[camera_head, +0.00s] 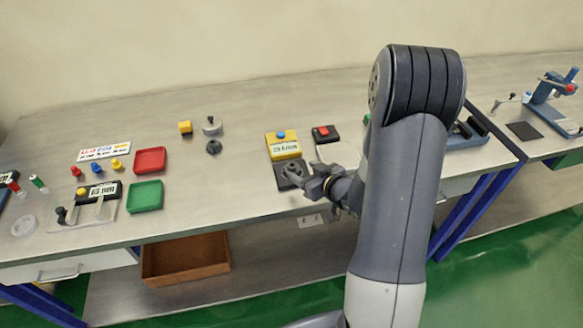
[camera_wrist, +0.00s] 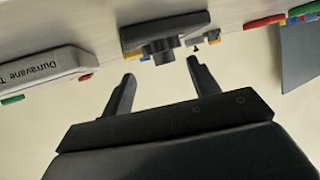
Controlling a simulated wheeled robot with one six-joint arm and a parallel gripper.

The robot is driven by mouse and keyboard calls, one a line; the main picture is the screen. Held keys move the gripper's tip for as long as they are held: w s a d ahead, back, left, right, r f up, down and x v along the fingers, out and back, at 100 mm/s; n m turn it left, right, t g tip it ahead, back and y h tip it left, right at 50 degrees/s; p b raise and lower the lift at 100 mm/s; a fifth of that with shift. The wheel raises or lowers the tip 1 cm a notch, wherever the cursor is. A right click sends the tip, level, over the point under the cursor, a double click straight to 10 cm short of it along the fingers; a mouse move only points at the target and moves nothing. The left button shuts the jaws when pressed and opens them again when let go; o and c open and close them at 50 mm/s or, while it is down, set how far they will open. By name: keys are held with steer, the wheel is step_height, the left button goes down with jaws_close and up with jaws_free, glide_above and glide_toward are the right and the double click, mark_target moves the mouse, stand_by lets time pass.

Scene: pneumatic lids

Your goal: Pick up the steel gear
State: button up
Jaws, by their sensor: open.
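My gripper (camera_head: 298,184) is at the front of the bench, close to a black block (camera_head: 281,181) with a grey round part on it. I cannot tell whether that part is the steel gear. A small dark grey, gear-like piece (camera_head: 214,147) lies on the bench to the left, with a grey knobbed piece (camera_head: 212,128) behind it. In the wrist view my gripper (camera_wrist: 161,70) has its two fingers apart with nothing held. Beyond them a dark plate (camera_wrist: 165,31) with a dark round boss (camera_wrist: 161,51) appears upside down.
A yellow box with a blue button (camera_head: 284,148) and a black box with a red button (camera_head: 324,133) stand behind my gripper. Red (camera_head: 150,160) and green (camera_head: 145,196) trays are left. The bench between the green tray and my gripper is clear.

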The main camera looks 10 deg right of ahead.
mark_target(294, 167)
steer(key=shift+a+r+p+x, duration=0.15)
steer(key=shift+p+x, duration=0.35)
steer(key=shift+x, duration=0.95)
steer(key=shift+a+r+p+x, duration=0.15)
steer(key=shift+p+x, duration=0.35)
steer(key=shift+x, duration=1)
steer(key=shift+c, duration=0.6)
steer(key=shift+s+f, duration=0.1)
steer(key=shift+f, duration=0.05)
jaws_close()
